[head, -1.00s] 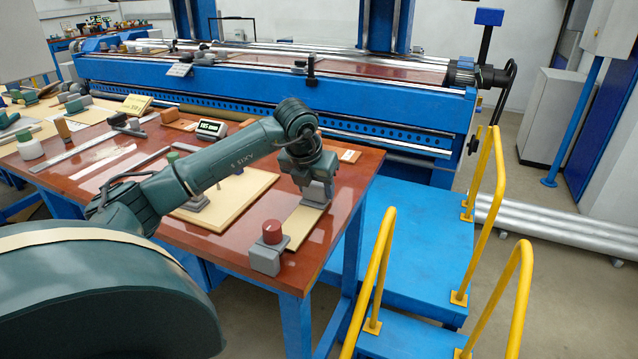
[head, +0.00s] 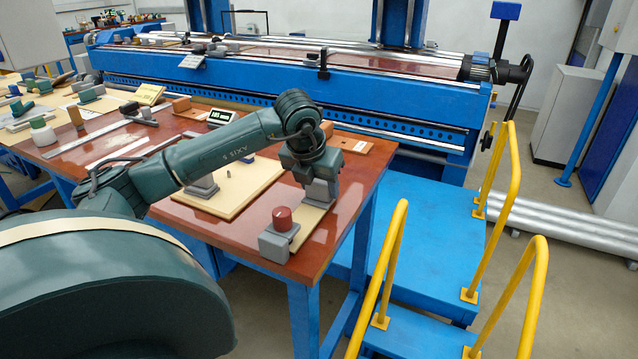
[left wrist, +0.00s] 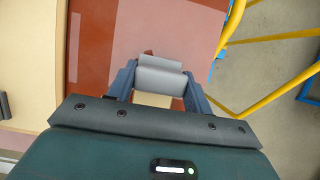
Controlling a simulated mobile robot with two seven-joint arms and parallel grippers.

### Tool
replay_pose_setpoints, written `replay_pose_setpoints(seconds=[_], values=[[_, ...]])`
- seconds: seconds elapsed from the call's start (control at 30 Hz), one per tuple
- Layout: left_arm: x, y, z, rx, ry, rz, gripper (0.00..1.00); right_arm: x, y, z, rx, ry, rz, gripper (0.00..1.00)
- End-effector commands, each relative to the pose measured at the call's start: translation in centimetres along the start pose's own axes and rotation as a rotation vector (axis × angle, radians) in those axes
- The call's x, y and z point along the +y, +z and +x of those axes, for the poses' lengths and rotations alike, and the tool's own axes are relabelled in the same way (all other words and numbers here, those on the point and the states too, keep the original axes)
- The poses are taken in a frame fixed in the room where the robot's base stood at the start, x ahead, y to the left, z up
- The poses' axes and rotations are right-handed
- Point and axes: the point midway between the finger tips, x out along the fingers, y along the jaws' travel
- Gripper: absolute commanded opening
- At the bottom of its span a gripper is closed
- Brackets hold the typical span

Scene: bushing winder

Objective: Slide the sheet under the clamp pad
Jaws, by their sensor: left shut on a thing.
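The sheet (head: 306,217) is a pale narrow strip lying near the front right corner of the red-brown table. A grey block sits at its far end; it shows between my fingers in the left wrist view (left wrist: 160,76). My left gripper (head: 319,190) points down and is shut on this block. In the left wrist view my gripper (left wrist: 159,88) has a finger on each side of it. The clamp (head: 273,245) is a grey block with a red knob, at the sheet's near end. I cannot tell whether the sheet is under its pad. The wrist view does not show the clamp.
A pale board (head: 235,188) with a grey block and a small pin lies left of the gripper. A small display (head: 221,117) stands behind it. The table (head: 225,228) has bare room in front. Blue steps (head: 405,325) with yellow rails stand to the right.

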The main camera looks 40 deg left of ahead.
Motion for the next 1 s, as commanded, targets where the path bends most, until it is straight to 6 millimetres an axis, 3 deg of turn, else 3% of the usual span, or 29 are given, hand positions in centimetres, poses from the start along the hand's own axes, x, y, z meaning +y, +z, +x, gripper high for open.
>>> replay_pose_setpoints(seconds=[0.37,0.4,0.6,0.7,1.0], values=[[-0.01,-0.16,0.45,-0.001,0.0,0.0,0.28,0.03,0.31,0.3,0.002,0.0,-0.001,0.36],[0.0,-0.12,0.35,-0.001,0.0,0.0,0.54,0.02,0.22,0.26,0.002,0.0,-0.001,0.36],[0.0,-0.12,0.35,-0.001,0.0,0.0,0.7,-0.06,0.23,0.26,0.002,-0.003,-0.003,0.36],[0.0,-0.12,0.35,-0.001,0.0,0.0,0.76,-0.08,0.26,0.24,0.001,-0.004,-0.005,0.36],[0.0,-0.08,-0.06,-0.002,0.0,0.0,0.76,-0.04,0.31,0.21,0.0,-0.008,-0.006,0.36]])
